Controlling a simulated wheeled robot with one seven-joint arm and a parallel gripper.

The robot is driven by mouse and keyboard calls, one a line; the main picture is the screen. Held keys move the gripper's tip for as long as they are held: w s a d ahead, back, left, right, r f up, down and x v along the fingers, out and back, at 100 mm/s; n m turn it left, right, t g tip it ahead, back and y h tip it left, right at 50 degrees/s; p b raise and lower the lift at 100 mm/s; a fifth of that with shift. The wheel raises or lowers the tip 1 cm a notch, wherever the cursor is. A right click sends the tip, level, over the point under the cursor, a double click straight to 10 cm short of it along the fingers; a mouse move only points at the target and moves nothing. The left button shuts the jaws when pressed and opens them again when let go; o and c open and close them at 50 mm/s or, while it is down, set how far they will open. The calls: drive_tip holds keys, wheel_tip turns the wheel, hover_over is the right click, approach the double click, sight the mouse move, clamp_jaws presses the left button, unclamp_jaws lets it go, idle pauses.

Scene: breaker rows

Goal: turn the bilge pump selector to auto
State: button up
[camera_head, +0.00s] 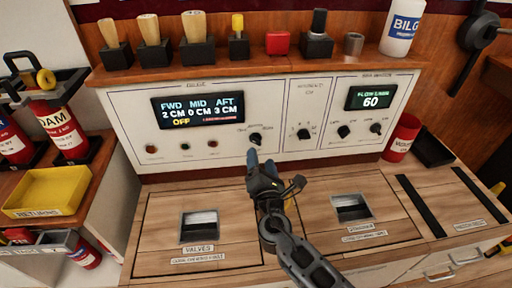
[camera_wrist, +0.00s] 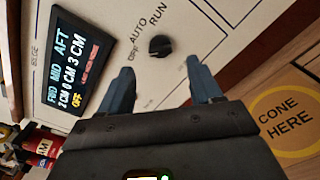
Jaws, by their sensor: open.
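The bilge pump selector (camera_head: 255,139) is a small black knob on the cream panel, right of the level display. In the wrist view the selector (camera_wrist: 160,46) has OFF, AUTO and RUN lettered around it; I cannot tell clearly where its pointer aims. The bilge display (camera_head: 198,109) reads FWD 2 cm, MID 0 cm, AFT 3 cm, with OFF in yellow. My gripper (camera_head: 261,163) is just below and in front of the selector. In the wrist view its blue fingers (camera_wrist: 159,72) are spread and empty, with the knob beyond the gap, apparently untouched.
Other black knobs (camera_head: 304,133) and a second display (camera_head: 370,97) reading 60 sit to the right. Small indicators (camera_head: 185,147) line the panel's lower left. Brushes (camera_head: 150,40) and a red block (camera_head: 277,43) stand on the shelf above. The wooden counter (camera_head: 290,185) has recessed hatches.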

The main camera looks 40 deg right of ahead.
sight(258, 143)
drive_tip(key=x, duration=0.7)
drive_tip(key=shift+s+b, duration=0.1)
drive_tip(key=shift+b, duration=0.2)
drive_tip(key=c, duration=1)
